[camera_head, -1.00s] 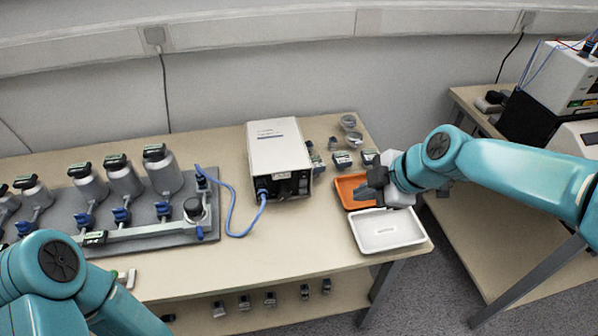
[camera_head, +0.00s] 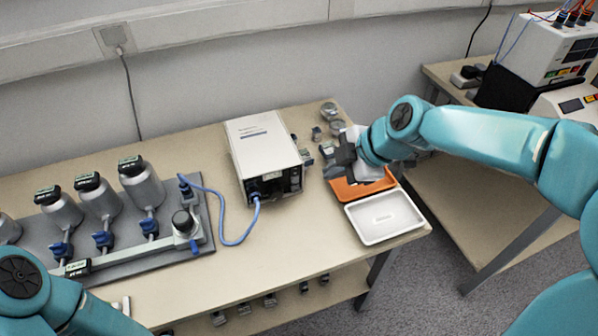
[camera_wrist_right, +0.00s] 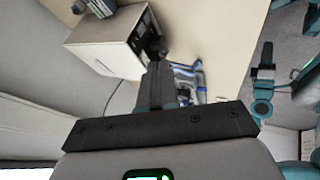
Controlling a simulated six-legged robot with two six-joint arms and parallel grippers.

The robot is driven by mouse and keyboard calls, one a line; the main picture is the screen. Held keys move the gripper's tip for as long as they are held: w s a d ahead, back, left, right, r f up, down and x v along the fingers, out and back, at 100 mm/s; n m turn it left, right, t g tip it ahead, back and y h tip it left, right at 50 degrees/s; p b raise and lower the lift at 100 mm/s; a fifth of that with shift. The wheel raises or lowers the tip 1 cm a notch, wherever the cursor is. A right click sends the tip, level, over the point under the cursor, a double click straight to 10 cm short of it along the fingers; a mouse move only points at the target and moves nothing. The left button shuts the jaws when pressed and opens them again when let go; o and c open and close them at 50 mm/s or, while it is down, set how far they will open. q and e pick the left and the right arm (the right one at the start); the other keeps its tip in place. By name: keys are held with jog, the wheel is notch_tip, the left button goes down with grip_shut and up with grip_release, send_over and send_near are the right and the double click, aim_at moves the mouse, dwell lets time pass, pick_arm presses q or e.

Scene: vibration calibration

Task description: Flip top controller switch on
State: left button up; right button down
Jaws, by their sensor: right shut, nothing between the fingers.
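A white box-shaped controller (camera_head: 265,148) stands on the near bench, with dark connectors on its front and a blue cable (camera_head: 230,240). It also shows in the right wrist view (camera_wrist_right: 100,48). Another white unit (camera_head: 545,50) with coloured buttons sits on a black box on the right-hand bench. I cannot make out a switch on either one. My right gripper (camera_head: 342,158) is to the right of the near controller, above the back of the orange tray, apart from the controller. Its fingers (camera_wrist_right: 163,85) are shut and empty. My left gripper is out of view.
An orange tray (camera_head: 358,190) and an empty white tray (camera_head: 385,217) lie at the bench's right end. Small parts and round dishes (camera_head: 329,111) lie behind. A grey plate (camera_head: 150,255) with several cylinders is on the left. A gap separates the benches.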

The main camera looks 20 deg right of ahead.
aim_at(295, 171)
jog(key=shift+s, duration=0.15)
jog(key=w+a+f+p, duration=0.1)
jog(key=w+a+f, duration=0.2)
jog(key=w+f, duration=0.5)
jog(key=shift+w+a+f, duration=0.25)
jog(key=shift+a+f, duration=0.1)
jog(key=shift+a, duration=0.05)
